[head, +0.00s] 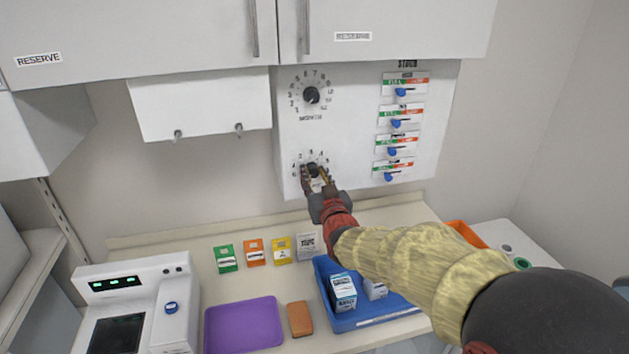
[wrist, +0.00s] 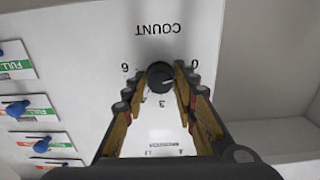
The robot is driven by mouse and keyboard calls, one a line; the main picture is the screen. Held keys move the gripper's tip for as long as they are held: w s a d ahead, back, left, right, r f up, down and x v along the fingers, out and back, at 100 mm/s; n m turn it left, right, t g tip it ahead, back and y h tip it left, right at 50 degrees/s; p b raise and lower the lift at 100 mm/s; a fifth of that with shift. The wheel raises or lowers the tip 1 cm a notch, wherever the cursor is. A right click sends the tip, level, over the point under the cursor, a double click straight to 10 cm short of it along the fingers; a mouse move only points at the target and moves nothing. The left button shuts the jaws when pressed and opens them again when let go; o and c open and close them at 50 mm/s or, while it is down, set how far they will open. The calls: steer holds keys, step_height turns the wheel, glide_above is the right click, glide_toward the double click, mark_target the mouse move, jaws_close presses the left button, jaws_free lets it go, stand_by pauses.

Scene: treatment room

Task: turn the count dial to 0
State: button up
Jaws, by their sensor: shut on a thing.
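The count dial (wrist: 160,75) is a round black knob on the white wall panel, with numbers around it. The wrist view shows it upside down, with the word COUNT above it, 0 at the right, 6 at the left and 3 below. A faint pale mark shows on the knob, but I cannot surely read which number it points to. My gripper (wrist: 158,80) has one finger on each side of the knob and is shut on it. In the head view my gripper (head: 315,174) reaches the lower dial (head: 312,167) and partly hides its numbers.
A second dial (head: 311,95) sits above. Several blue levers (head: 396,123) line the panel's right side. Below on the counter are a blue bin (head: 374,321) with boxes, a purple tray (head: 244,325), small coloured cards and a white device (head: 139,299). Cupboards hang above the panel.

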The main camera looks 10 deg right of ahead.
stand_by(0.3)
steer(key=o, duration=1.2)
steer(key=shift+c, duration=0.2)
steer(key=s, duration=1.2)
steer(key=shift+f, duration=0.1)
